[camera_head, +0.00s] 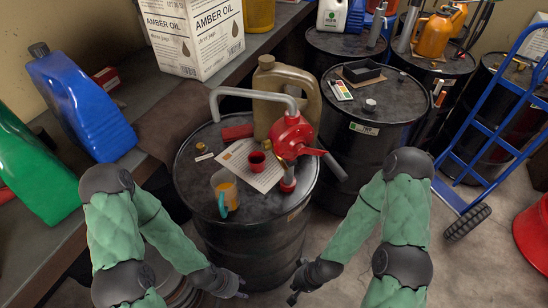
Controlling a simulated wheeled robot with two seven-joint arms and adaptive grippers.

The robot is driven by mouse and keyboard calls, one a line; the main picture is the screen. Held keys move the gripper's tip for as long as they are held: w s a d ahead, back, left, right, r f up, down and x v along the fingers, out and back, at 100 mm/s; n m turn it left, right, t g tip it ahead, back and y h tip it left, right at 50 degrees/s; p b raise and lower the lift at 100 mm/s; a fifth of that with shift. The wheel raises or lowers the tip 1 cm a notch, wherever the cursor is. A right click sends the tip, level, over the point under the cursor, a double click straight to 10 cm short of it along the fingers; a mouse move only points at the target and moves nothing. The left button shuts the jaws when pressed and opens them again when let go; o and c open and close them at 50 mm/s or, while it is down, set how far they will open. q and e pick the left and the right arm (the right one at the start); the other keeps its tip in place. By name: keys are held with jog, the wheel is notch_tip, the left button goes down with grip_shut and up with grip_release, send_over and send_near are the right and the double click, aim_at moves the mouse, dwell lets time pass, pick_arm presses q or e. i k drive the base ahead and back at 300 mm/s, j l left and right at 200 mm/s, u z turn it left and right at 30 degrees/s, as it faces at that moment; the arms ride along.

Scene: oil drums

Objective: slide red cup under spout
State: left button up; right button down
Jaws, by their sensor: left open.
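A small red cup (256,161) stands on a printed sheet (240,172) on top of the nearest black drum (250,240). A red hand pump (290,138) is mounted on this drum, right of the cup. Its grey spout pipe (250,93) arches left, and its end points down behind and left of the cup. The cup is apart from the spout end. My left gripper (232,285) is open and empty, low in front of the drum. My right gripper (296,282) looks open and empty, right of it and also below the drum top. Neither touches the cup.
More drums (370,105) stand behind right; a blue hand truck (500,115) is right. A shelf with bottles runs left.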

aim_at(257, 160)
jog(key=l+u, duration=0.25)
jog(key=l, duration=0.35)
jog(key=k+l+u, duration=0.1)
jog(key=l+u, duration=0.2)
jog(key=l, duration=0.3)
jog(key=k+l+u, duration=0.1)
jog(key=l+u, duration=0.15)
jog(key=l, duration=0.35)
